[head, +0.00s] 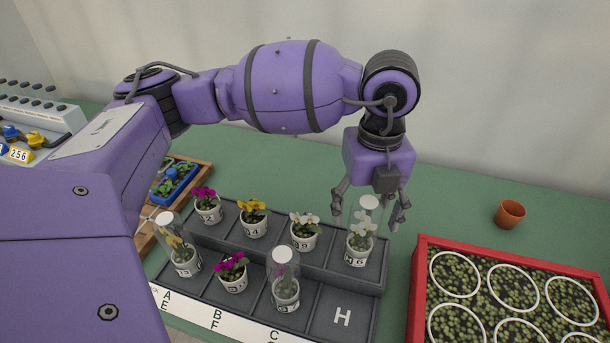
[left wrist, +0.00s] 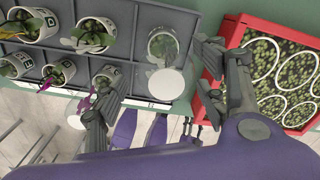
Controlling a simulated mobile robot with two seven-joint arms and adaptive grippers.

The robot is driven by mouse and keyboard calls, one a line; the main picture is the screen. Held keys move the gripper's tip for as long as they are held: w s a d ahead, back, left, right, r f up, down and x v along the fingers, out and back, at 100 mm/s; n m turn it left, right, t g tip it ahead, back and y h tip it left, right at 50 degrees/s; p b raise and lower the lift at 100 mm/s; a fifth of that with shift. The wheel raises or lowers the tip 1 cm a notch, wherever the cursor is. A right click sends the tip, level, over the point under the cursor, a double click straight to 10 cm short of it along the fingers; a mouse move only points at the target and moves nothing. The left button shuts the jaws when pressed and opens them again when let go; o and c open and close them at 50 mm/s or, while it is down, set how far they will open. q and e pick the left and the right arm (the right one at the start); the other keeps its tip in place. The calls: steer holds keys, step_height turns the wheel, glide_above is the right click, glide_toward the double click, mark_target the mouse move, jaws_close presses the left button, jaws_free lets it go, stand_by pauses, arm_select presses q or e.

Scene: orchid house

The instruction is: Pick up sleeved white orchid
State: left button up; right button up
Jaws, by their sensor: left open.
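The sleeved white orchid (head: 361,243) stands upright in a white pot in the far right compartment of the grey tray, inside a clear sleeve with a pale round top. My left gripper (head: 369,208) is open above it, pointing down, with one finger on each side of the sleeve's top. In the left wrist view the sleeved orchid (left wrist: 163,46) and its pale disc lie between the spread fingers of the left gripper (left wrist: 158,82). I cannot tell whether a finger touches the sleeve.
The tray (head: 343,317) also holds an unsleeved white orchid (head: 304,232), a yellow one (head: 253,218), magenta ones and two other sleeved pots. Compartment H is empty. A red crate (head: 415,290) is close on the right; a terracotta pot (head: 510,214) stands behind it.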

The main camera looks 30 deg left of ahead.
arm_select(q)
steer(key=f, duration=0.6)
steer(key=shift+w+d+f, duration=0.1)
steer(key=shift+w+f, duration=0.15)
steer(key=shift+f, duration=0.15)
steer(key=shift+r, duration=0.1)
jaws_close()
